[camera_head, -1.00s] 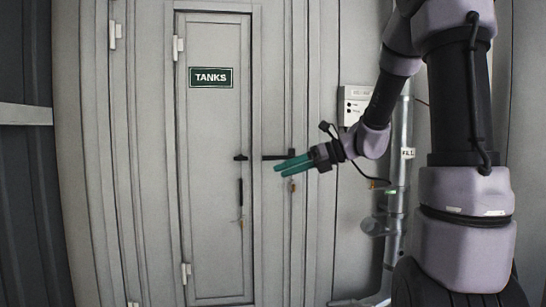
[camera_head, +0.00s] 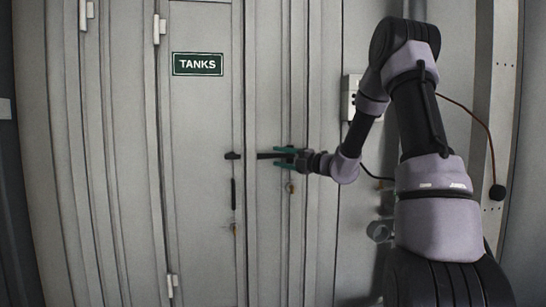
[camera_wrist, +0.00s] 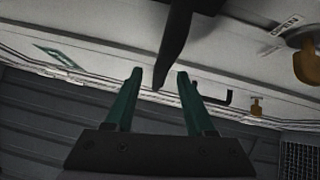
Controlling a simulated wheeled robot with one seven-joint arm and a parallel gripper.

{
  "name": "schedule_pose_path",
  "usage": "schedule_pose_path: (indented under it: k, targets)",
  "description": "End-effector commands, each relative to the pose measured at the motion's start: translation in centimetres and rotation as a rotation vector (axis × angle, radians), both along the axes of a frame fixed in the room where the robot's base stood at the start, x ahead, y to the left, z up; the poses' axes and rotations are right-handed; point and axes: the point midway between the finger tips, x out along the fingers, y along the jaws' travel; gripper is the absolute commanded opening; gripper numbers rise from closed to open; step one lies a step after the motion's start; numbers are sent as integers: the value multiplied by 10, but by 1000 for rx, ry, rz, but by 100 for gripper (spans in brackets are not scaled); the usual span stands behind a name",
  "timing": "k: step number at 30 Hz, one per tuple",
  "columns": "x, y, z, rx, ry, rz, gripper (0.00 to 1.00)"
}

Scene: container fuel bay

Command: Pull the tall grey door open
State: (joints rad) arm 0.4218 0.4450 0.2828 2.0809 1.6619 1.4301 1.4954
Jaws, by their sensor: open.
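The tall grey door (camera_head: 203,110) with a green TANKS sign (camera_head: 198,64) looks shut, with hinges on its left edge. It bears a small black handle (camera_head: 232,156) and a black vertical bar (camera_head: 233,193). Just right of it, a black horizontal lever (camera_head: 267,156) crosses the neighbouring panel. My gripper (camera_head: 281,156) is open, its teal fingers above and below the lever's right part. In the wrist view, the dark lever (camera_wrist: 175,45) reaches down to between the fingertips of my gripper (camera_wrist: 157,78). I cannot tell whether they touch it.
A brass padlock (camera_head: 291,187) hangs below the lever. A white switch box (camera_head: 350,97) is on the wall behind my arm, with a pipe end (camera_head: 378,231) lower down. A red-brown cable (camera_head: 475,125) hangs at right.

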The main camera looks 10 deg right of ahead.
Motion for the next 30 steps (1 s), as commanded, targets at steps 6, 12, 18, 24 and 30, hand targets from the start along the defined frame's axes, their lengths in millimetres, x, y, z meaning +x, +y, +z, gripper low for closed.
schedule_pose_path:
  k: [6,12,18,24,30]
  targets:
    - [19,19,2,0,0,1,55]
    - [23,24,3,0,0,0,55]
    - [23,24,3,-1,-1,0,47]
    - [23,23,3,-1,-1,0,0]
    - [23,23,3,-1,-2,0,0]
